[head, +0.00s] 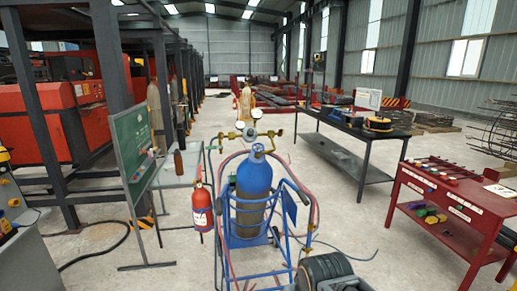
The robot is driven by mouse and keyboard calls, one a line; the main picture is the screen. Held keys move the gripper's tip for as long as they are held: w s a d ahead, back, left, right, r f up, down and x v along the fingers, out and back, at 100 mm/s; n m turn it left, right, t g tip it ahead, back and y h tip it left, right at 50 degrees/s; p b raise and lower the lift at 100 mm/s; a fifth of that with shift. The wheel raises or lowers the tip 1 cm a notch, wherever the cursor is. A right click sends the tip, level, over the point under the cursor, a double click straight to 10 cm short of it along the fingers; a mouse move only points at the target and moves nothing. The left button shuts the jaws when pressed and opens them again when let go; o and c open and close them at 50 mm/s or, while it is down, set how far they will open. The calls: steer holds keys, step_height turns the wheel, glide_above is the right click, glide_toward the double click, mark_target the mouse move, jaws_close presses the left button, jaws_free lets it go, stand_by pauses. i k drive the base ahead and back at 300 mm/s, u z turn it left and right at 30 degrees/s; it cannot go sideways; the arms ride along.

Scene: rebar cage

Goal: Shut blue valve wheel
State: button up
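A blue gas cylinder (254,176) stands upright in a blue wheeled frame (230,243) in the middle of the head view. On its top is a small light-blue part (258,149), which looks like the blue valve wheel; it is too small to tell whether it is open or shut. Brass fittings and round gauges (256,114) sit just above and behind it. Red hoses (314,207) loop around the frame. A dark rounded part at the bottom edge, right of the frame, covers some of the floor there.
A red fire extinguisher (202,207) is beside the frame on the left, near a green board (131,150) on a stand. A black table (345,133) stands behind right. A red workbench (450,205) is at the right. Open floor (350,210) lies between cart and workbench.

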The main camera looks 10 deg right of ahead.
mark_target(257, 147)
steer(key=u, duration=0.6)
steer(key=i, duration=1.6)
steer(key=z, duration=0.8)
